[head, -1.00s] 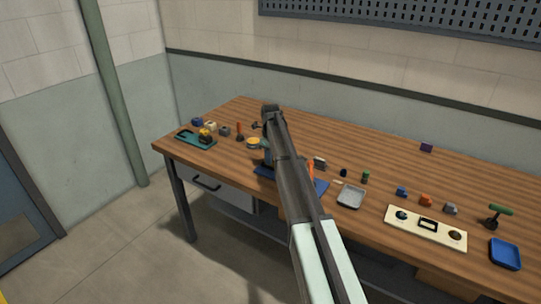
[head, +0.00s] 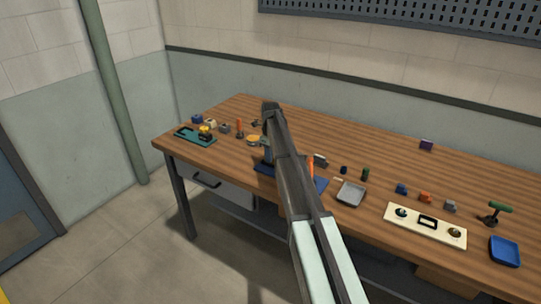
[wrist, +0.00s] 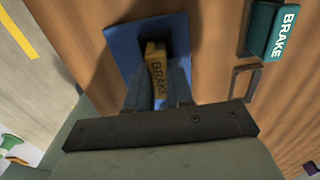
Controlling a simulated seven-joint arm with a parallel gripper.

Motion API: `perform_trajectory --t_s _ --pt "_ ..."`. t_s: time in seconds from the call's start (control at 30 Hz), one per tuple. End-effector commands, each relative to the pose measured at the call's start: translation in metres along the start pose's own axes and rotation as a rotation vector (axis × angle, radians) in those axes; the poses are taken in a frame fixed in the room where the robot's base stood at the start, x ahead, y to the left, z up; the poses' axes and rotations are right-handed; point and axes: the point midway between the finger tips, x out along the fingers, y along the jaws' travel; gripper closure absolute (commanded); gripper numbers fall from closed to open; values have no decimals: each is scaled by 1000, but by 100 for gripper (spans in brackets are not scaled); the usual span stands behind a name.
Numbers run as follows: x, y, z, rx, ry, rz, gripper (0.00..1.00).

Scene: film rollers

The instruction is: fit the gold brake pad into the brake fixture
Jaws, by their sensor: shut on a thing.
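The gold brake pad (wrist: 156,66), a narrow block lettered BRAKE, is in my gripper (wrist: 158,80) in the wrist view. The blue-grey fingers are shut on its two sides. Its far end is at the dark opening of a blue plate (wrist: 119,40), which looks like the brake fixture. I cannot tell whether the end is inside the opening or just above it. In the head view the blue plate (head: 321,184) is partly hidden behind my arm, and the pad is hidden.
A teal block (wrist: 271,30) lettered BRAKE and a dark rectangular frame (wrist: 243,83) lie right of the plate. A grey tray (head: 351,194), a cream board (head: 427,226) and a blue tray (head: 505,252) stand to the right. A teal holder (head: 195,141) is at the left.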

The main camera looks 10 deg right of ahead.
Motion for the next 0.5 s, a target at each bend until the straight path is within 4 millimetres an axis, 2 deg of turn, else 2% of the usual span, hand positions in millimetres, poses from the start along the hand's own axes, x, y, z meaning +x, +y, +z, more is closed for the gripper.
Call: perform_trajectory --t_s 0.27,0.3,0.5 --pt "1 0 0 0 0 0 100" --pt "1 0 0 0 0 0 78" --pt "1 0 0 0 0 0 59"
